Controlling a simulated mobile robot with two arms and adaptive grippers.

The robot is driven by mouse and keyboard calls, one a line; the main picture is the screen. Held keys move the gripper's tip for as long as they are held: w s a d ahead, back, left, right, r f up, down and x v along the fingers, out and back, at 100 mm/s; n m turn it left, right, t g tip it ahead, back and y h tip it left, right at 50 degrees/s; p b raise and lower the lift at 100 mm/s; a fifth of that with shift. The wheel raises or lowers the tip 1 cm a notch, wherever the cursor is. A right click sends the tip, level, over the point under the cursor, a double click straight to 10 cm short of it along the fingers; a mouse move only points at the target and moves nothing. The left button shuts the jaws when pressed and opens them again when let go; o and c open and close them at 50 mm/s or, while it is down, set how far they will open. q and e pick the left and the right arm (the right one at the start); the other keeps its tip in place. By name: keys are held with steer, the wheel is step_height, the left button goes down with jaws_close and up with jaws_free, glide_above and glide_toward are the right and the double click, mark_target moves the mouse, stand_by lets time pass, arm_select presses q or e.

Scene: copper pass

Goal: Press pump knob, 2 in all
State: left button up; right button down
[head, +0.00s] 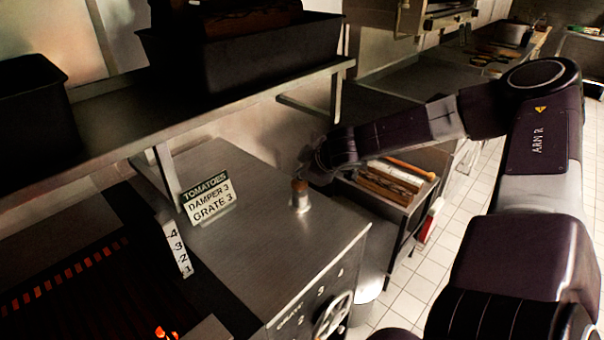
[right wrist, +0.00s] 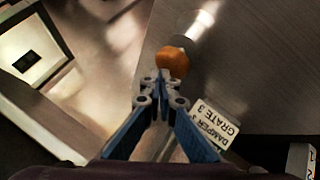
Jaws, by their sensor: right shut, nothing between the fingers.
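The pump knob (head: 300,186) is a small copper-coloured cap on a short metal cylinder. It stands on the steel counter top near its right side. In the right wrist view the knob (right wrist: 173,61) is a round orange cap just beyond my fingertips. My right gripper (head: 309,172) reaches in from the right, at and slightly above the knob. In the wrist view my right gripper (right wrist: 161,76) is shut with its tips together, holding nothing. The tips overlap the knob's near edge; I cannot tell whether they touch it. My left gripper is out of view.
A card (head: 208,201) reading "TOMATOES, DAMPER 3, GRATE 3" stands left of the knob. A shelf with dark bins (head: 245,55) hangs above the counter. A grill with glowing embers (head: 65,275) lies at left. A handwheel (head: 333,317) is on the counter's front.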

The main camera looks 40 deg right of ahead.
mark_target(301, 182)
steer(key=shift+s+f, duration=0.1)
steer(key=shift+f, duration=0.2)
steer(key=shift+r, duration=0.1)
steer(key=shift+d+r+p, duration=0.1)
steer(key=shift+r+p, duration=1.55)
steer(key=shift+r, duration=0.4)
steer(key=shift+r+p, duration=0.3)
steer(key=shift+r, duration=0.05)
step_height(301, 182, up, 4)
steer(key=p, duration=0.3)
steer(key=shift+r+p, duration=0.15)
steer(key=shift+p, duration=0.15)
stand_by(0.6)
